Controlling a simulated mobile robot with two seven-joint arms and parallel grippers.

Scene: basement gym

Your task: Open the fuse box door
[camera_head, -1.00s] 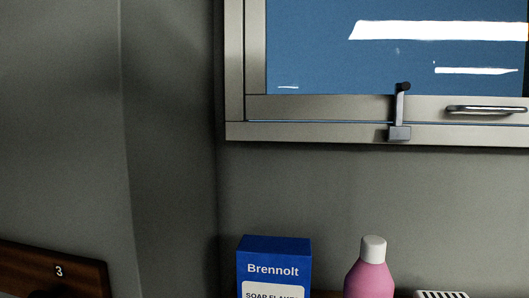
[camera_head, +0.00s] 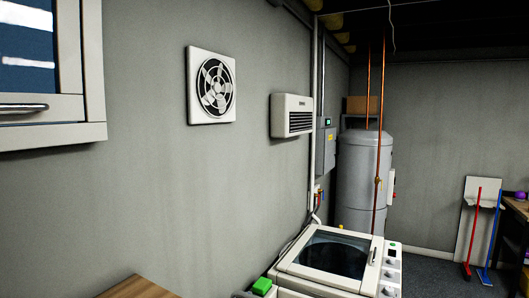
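A narrow grey wall box (camera_head: 325,152) hangs on the left wall near the far corner, beside a vertical pipe. It looks like the fuse box, but it is small and seen at a steep angle. A small green display shows near its top and a yellow mark on its side. Its door appears shut; I cannot make out a handle. Neither of my grippers is in view.
A top-loading washing machine (camera_head: 291,270) stands below and in front of the box. A grey tank (camera_head: 361,180) with copper pipes stands behind. A wooden top (camera_head: 139,289) is at lower left. Dark floor shows at right.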

